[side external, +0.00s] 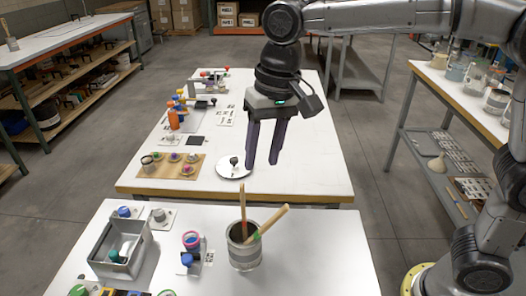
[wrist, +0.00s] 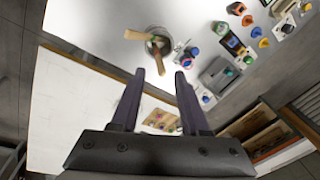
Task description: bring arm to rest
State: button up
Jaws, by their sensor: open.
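My gripper (side external: 261,165) hangs fingers down from the arm above the far white table (side external: 315,160). Its two dark fingers are apart, with nothing between them. In the wrist view the open fingers (wrist: 160,73) frame the area around the table edges, and no object is held. In the side view the fingertips appear just right of a white round plate (side external: 226,172) with a small dark item on it. Their exact height above the table cannot be told.
A metal can (side external: 244,256) with wooden-handled tools stands on the near table (side external: 320,250). A grey metal bin (side external: 120,262) and small coloured containers are left of it. A wooden board (side external: 153,184) holds several coloured pieces. The far table's right side is clear. A shelved bench (side external: 455,100) stands right.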

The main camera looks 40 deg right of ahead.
dwell(0.3)
jog(key=s+d+r+m+t, duration=0.25)
jog(key=s+d+r, duration=0.25)
jog(key=s+d, duration=0.45)
jog(key=s+d+f+n+t+h, duration=0.1)
jog(key=s+d+f+n+t, duration=0.1)
jog(key=s+d+f+n, duration=0.3)
jog(key=s+d+f, duration=0.3)
jog(key=s+f, duration=0.1)
jog(key=s, duration=0.1)
jog(key=shift+f, duration=0.3)
